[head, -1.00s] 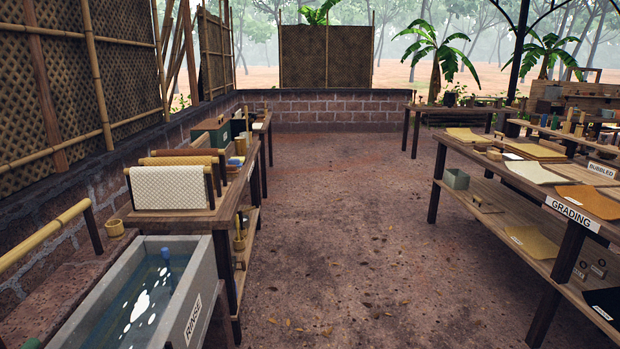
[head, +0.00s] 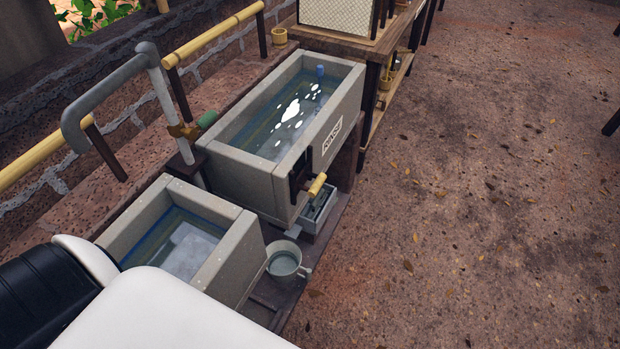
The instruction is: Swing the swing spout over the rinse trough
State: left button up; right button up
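The swing spout (head: 106,98) is a grey bent pipe on an upright post beside the wall. Its hooked outlet end points to the left, toward the near side, apart from the rinse trough. A brass fitting with a green handle (head: 207,119) sits low on the post. The rinse trough (head: 262,182) is a grey stone basin with a RINSE label, holding water. It stands to the right of the spout post. Neither of my grippers shows in the head view.
A smaller grey water basin (head: 243,255) stands nearer, partly hidden by my white body. A cup (head: 284,260) and a small grey box (head: 318,212) sit in front of the basins. Yellow bamboo rails (head: 212,36) run along the wall.

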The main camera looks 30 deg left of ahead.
aim_at(147, 57)
jog(key=u, duration=1.95)
jog(key=k+j, duration=0.1)
jog(key=k, duration=0.4)
